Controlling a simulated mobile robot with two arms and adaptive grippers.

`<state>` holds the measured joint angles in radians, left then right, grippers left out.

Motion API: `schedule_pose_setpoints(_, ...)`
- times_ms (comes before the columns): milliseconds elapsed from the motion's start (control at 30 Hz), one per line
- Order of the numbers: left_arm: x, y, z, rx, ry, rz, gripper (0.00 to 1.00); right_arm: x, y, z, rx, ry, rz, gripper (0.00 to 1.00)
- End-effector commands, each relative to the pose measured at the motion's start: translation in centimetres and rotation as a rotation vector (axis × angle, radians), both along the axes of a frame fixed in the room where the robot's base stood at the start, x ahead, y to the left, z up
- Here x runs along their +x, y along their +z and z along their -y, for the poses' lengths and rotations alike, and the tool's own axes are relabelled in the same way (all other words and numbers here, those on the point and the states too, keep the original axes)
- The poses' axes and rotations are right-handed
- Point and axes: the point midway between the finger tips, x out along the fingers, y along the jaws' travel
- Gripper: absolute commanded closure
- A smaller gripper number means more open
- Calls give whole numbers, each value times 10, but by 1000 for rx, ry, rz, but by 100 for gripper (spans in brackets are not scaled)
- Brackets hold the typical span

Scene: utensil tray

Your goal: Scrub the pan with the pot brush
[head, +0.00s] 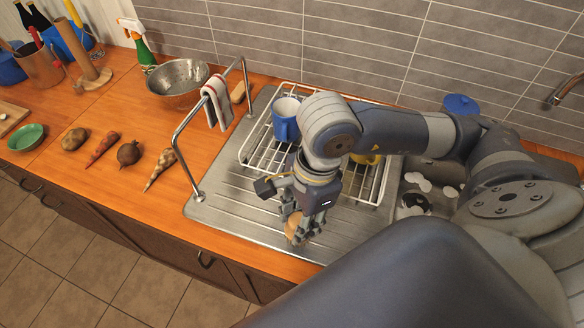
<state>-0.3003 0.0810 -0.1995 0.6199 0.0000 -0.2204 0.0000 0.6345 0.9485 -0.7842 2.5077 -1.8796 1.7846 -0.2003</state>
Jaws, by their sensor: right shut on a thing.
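My right gripper (302,215) points down over the front of the ribbed steel drainboard. It is shut on a rounded tan wooden thing (295,232), which looks like the pot brush; the fingers hide much of it. The pan is not clearly visible. A dark round thing (414,203) in the sink, beside white foam-like patches, may be part of it; my right arm hides much of the sink. My left gripper is not in view.
A wire dish rack (256,158) with a blue mug (286,122) stands behind the gripper. A steel rail (181,150) with a towel (217,101) rises to the left. A steel colander (178,80) and several vegetables lie further left on the wooden counter.

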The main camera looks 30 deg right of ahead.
Motion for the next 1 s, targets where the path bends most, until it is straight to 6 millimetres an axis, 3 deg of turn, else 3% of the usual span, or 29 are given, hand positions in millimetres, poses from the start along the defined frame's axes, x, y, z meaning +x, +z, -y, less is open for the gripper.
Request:
schedule_pose_setpoints(300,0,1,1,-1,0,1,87,-1,0,0,0,0,0,92)
schedule_pose_setpoints(333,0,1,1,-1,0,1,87,-1,0,0,0,0,0,72)
schedule_pose_setpoints(400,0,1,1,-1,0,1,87,-1,0,0,0,0,0,86)
schedule_pose_setpoints(667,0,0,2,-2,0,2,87,2,-1,0,-4,60,2,87)
schedule_pose_setpoints(1000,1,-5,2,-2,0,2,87,24,0,0,-31,552,12,87)
